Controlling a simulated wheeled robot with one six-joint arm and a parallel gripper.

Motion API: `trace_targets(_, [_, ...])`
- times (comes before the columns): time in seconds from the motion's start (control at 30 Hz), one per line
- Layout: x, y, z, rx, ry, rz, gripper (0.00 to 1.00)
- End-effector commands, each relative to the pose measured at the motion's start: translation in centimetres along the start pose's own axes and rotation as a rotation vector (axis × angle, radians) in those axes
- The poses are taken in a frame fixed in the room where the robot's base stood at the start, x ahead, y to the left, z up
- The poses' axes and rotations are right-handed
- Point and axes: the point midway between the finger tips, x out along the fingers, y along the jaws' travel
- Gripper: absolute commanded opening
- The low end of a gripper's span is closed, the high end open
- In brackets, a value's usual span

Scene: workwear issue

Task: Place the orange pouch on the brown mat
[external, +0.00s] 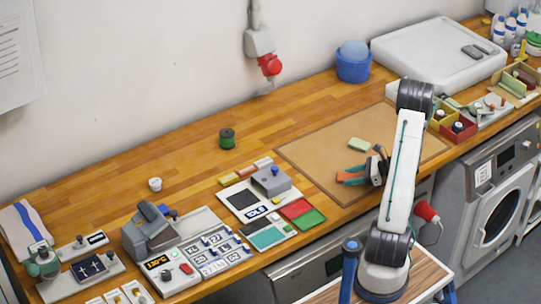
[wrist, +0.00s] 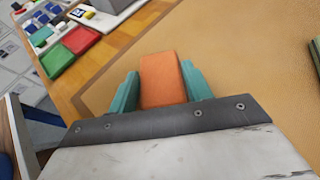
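The orange pouch (wrist: 162,80) sits between the teal fingers of my gripper (wrist: 160,88) in the wrist view. The fingers press against both its sides, so my gripper is shut on it. In the external view the pouch (external: 348,177) shows as a small orange strip at my gripper (external: 350,176). The brown mat (external: 318,150) lies flat on the wooden counter. It also fills much of the wrist view (wrist: 250,80). My gripper and the pouch are over the mat's front-left part. I cannot tell whether the pouch touches the mat.
A pale green pouch (external: 363,144) lies on the mat behind my gripper. Red and green pads (external: 304,212) and a stamp station (external: 270,182) stand left of the mat. Red and yellow bins (external: 455,130) are at its right. The mat's left part is bare.

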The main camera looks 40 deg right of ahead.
Motion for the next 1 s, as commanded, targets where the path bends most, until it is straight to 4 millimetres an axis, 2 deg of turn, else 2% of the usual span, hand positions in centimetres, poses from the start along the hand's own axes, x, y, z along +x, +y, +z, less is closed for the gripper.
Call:
trace_targets(0.43, [-0.5,0.0,0.3,-0.002,0.0,-0.001,0.67])
trace_targets(0.57, [-2.6,-0.1,0.3,-0.001,0.0,-0.006,0.67])
trace_targets(0.8, [-7.9,-0.1,0.3,-0.002,0.001,-0.006,0.67])
trace_targets(1.0, [-11.0,0.0,0.3,-0.001,0.0,-0.002,0.67])
